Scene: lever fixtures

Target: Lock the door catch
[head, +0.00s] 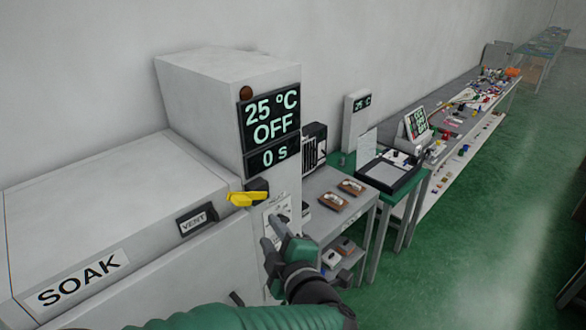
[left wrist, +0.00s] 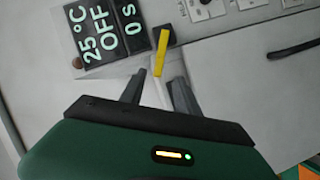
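The door catch is a yellow lever (head: 243,198) on a black mount (head: 258,187), on the front of the grey oven-like machine below its display. The lever lies roughly level and points left in the head view. My left gripper (head: 269,232) is open and empty, just below and right of the lever. My right gripper is not in view.
The machine's display (head: 269,128) reads 25 °C, OFF, 0 s. A VENT label (head: 197,219) and a SOAK label (head: 77,280) are left of the catch. A side table (head: 325,183) with brown trays and a long bench (head: 455,130) stand to the right.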

